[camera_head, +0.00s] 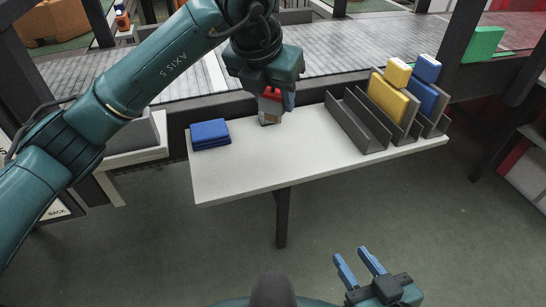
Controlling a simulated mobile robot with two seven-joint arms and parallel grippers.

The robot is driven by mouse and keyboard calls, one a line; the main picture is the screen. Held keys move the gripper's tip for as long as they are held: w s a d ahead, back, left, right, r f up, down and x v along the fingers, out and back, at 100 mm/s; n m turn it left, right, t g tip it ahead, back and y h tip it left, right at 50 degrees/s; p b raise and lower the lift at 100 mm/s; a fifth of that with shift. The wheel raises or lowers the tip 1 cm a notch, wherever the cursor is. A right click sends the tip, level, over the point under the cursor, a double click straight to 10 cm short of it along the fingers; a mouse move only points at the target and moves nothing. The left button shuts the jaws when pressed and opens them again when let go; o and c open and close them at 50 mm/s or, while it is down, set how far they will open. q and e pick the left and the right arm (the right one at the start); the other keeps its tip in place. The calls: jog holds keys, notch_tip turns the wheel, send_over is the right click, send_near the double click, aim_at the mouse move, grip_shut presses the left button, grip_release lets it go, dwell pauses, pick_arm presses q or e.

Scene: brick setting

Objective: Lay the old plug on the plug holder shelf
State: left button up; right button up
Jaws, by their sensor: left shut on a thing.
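My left gripper (276,104) points down over the white plug holder shelf (255,170), left of its middle. It is shut on a small plug (271,118) with tan and grey parts. Red shows just above it, between the gripper body and the tan part; the gripper hides much of the plug. The plug's lower end is at or just above the shelf top; I cannot tell if it touches. My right gripper (358,259) is open and empty, low in the view, in front of and below the shelf.
A blue folded cloth-like block (210,134) lies at the shelf's left end. To the right stand grey slotted holders (357,124), the left one empty, others with a yellow block (388,98) and a blue block (421,97). The shelf's front middle is bare. A dark beam runs behind.

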pick_arm(q)
notch_tip(320, 180, down, 9)
jog(key=shift+f+b, duration=0.2)
jog(key=shift+b, duration=0.15)
jog(key=shift+f, duration=0.15)
jog(key=o, duration=1.1)
